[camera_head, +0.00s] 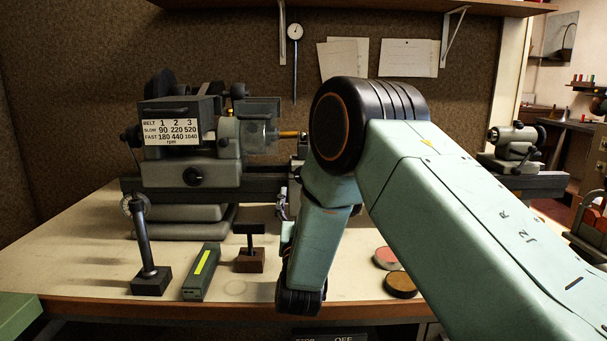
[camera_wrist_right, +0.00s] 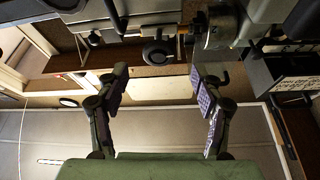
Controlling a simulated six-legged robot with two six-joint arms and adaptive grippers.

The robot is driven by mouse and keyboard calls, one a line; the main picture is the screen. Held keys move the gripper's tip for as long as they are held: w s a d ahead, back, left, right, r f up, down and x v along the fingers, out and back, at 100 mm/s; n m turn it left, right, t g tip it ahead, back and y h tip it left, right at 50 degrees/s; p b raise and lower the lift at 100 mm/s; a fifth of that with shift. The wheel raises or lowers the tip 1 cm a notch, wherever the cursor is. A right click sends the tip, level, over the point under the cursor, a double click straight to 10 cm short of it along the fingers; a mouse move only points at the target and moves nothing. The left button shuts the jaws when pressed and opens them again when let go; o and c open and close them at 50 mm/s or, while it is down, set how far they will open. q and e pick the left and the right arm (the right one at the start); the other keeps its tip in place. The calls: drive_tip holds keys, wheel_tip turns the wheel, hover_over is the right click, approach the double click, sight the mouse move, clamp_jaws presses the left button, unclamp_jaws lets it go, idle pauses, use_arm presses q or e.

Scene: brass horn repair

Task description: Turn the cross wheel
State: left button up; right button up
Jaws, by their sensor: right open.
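The lathe (camera_head: 190,140) stands on the bench in the head view. My right arm covers its middle part there. In the right wrist view the lathe shows at the top of the picture, seemingly upside down. A dark round wheel (camera_wrist_right: 158,52) there looks like the cross wheel; it appears between and beyond the fingers of my right gripper (camera_wrist_right: 158,76). The fingers, with purple pads, are wide apart with nothing between them. I cannot tell how far the wheel is from them. In the head view the arm hides the wheel and most of the gripper. My left gripper is not in view.
On the bench front stand a dark post on a block (camera_head: 147,245), a green box with a yellow strip (camera_head: 202,272) and a T-shaped tool on a brown block (camera_head: 249,257). Two round tins, reddish (camera_head: 386,257) and brown (camera_head: 400,285), lie beside my right arm.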

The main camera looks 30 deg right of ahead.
drive_tip(key=x, duration=0.7)
drive_tip(key=shift+w+d+r, duration=0.1)
drive_tip(key=shift+d+r, duration=0.1)
drive_tip(key=shift+d, duration=0.05)
drive_tip(key=shift+d+r, duration=0.1)
drive_tip(key=shift+r, duration=0.05)
drive_tip(key=shift+w, duration=0.15)
drive_tip(key=shift+c, duration=1)
drive_tip(key=c, duration=1)
drive_tip(key=shift+o, duration=0.2)
